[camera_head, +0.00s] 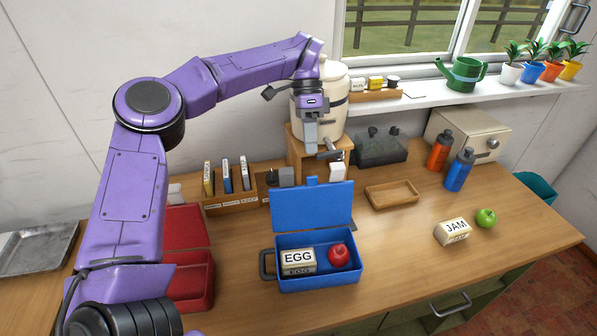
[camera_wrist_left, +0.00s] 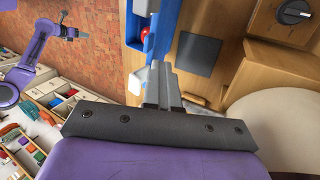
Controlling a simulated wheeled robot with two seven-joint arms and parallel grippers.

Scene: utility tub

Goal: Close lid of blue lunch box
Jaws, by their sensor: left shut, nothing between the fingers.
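The blue lunch box (camera_head: 318,284) stands on the wooden counter with its lid (camera_head: 312,205) open and raised at the back. Inside are a box marked EGG (camera_head: 298,261) and a red apple-like fruit (camera_head: 339,255). My left gripper (camera_head: 311,148) is shut and empty, above and behind the raised lid, in front of a cream canister. In the left wrist view its fingers (camera_wrist_left: 160,80) are together, with part of the blue box (camera_wrist_left: 163,30) beyond them. My right arm shows small at upper left there; its gripper end (camera_wrist_left: 72,32) is too small to read.
A red lunch box (camera_head: 190,280) stands open to the left, partly behind my left arm. A wooden holder (camera_head: 232,201), a wooden tray (camera_head: 392,193) and a canister (camera_head: 334,92) on a wooden stand are nearby. The counter right of the blue box is clear up to the JAM box (camera_head: 451,232).

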